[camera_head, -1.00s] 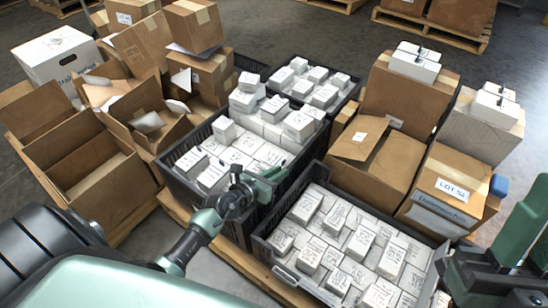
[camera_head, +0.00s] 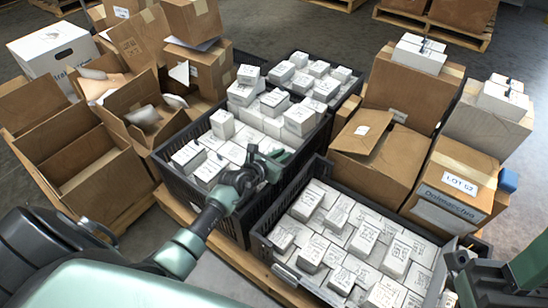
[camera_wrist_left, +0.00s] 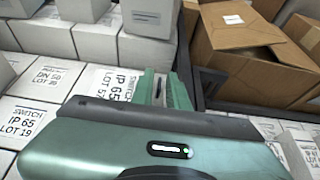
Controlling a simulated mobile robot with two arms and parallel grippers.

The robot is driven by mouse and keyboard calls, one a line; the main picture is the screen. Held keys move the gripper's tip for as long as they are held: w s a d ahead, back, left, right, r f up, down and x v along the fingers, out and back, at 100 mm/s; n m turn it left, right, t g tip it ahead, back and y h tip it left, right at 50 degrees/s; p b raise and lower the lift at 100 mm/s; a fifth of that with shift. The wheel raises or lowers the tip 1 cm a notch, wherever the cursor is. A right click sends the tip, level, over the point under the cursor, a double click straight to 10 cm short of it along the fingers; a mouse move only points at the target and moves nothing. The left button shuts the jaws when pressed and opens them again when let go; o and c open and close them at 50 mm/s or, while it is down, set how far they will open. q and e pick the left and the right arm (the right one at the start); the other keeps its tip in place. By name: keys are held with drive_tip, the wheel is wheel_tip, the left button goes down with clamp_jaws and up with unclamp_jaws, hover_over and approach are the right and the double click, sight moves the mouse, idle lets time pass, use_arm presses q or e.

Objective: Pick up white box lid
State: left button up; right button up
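A large white box with a lid (camera_head: 50,38) stands at the far upper left of the head view, beyond the open cartons. Many small white boxes (camera_head: 232,153) fill the dark crates; which lid the task means I cannot tell. My left gripper (camera_head: 279,158) is over the front right part of the middle crate. In the left wrist view its fingers (camera_wrist_left: 163,90) point at the boxes, with no box visibly held; their gap is unclear. My right gripper (camera_head: 508,275) shows partly at the lower right edge, its fingertips not clear.
A near crate (camera_head: 262,243) of white boxes stands on a pallet. Open cartons (camera_head: 85,180) stand at left. Grey floor shows at lower left.

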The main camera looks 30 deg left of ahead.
use_arm(q)
clamp_jaws()
drive_tip(key=shift+r, duration=0.1)
